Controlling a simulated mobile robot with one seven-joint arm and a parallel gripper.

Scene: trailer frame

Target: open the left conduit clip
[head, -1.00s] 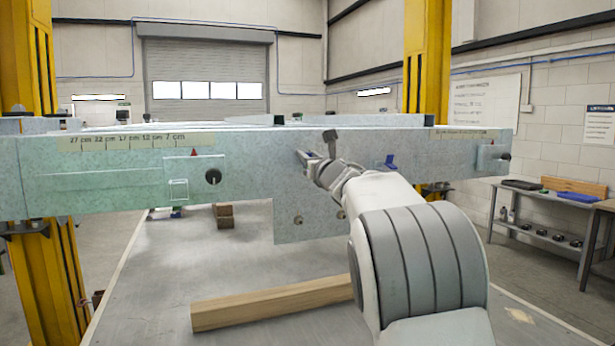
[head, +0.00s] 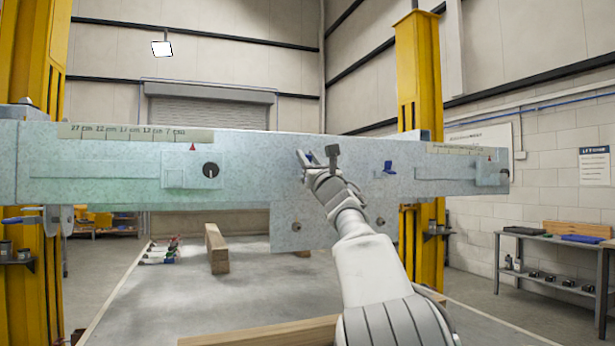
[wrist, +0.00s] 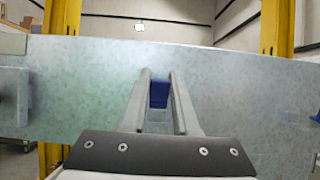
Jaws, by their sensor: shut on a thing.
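The trailer frame's long galvanized beam (head: 110,188) runs across the head view. My gripper (head: 304,158) is at the beam's face, near the middle. In the wrist view my gripper (wrist: 157,90) has its two fingers on either side of a blue clip (wrist: 158,95) and is shut on it. This is the left of two blue clips; the fingers hide its sides, and I cannot tell whether it is open. In the head view my gripper mostly hides it. The other blue clip (head: 389,167) sits to the right on the beam, also at the wrist view's right edge (wrist: 316,117).
A plate with a dark round knob (head: 210,170) stands out on the beam's left part. Yellow posts (head: 420,80) stand behind the beam. Timber blocks (head: 216,250) lie below it. A grey workbench (head: 550,250) is at the right.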

